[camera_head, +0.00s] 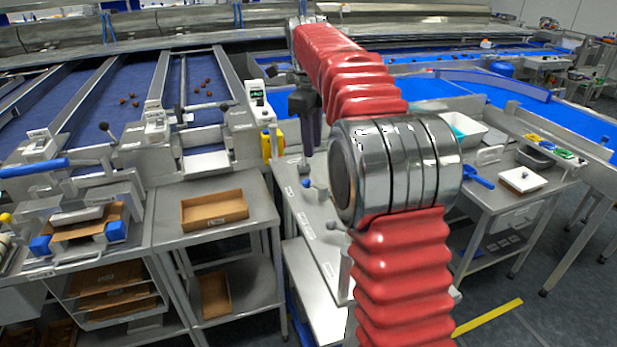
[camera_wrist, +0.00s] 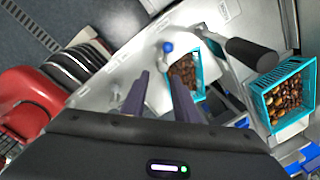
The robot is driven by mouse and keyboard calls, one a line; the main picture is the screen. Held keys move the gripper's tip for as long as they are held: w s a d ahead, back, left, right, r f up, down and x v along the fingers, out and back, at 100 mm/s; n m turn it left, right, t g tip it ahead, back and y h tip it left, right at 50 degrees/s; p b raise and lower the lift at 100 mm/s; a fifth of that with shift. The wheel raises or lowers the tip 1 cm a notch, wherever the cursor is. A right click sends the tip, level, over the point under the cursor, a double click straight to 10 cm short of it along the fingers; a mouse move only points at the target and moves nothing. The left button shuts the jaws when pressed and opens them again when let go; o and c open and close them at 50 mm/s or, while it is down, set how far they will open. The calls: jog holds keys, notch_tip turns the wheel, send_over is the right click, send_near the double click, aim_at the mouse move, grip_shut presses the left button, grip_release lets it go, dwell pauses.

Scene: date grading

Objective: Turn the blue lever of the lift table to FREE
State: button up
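The blue lever shows as a round blue knob (camera_wrist: 168,47) on a short pale arm in the wrist view, and as a small blue knob (camera_head: 307,183) just below my gripper in the head view. It stands on the pale grey top of a steel table (camera_head: 322,222), which I take to be the lift table. My gripper (camera_wrist: 157,78) points down with two dark purple fingers apart and nothing between them; the head view shows it from the side (camera_head: 308,152). The knob is just beyond the fingertips, apart from them. No FREE marking is readable.
A black-gripped handle (camera_wrist: 252,54) sticks out beside the lever. Teal baskets of dates stand nearby, one behind the fingers (camera_wrist: 201,87) and one at right (camera_wrist: 263,101). A brown tray (camera_head: 214,222) lies on the left bench. My red arm hides part of the table.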

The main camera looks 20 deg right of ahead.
aim_at(314, 185)
jog(key=shift+w+d+f+m, duration=0.2)
jog(key=shift+w+m, duration=0.05)
jog(key=shift+w, duration=0.15)
jog(key=shift+w+d+f+m, duration=0.15)
jog(key=shift+w+m, duration=0.1)
jog(key=shift+w, duration=0.15)
jog(key=shift+a, duration=0.1)
jog(key=f, duration=0.9)
jog(key=d+f, duration=0.1)
jog(key=f, duration=0.3)
jog(key=shift+w+d+f, duration=0.1)
jog(key=shift+w+f, duration=0.25)
jog(key=shift+w, duration=0.05)
grip_shut()
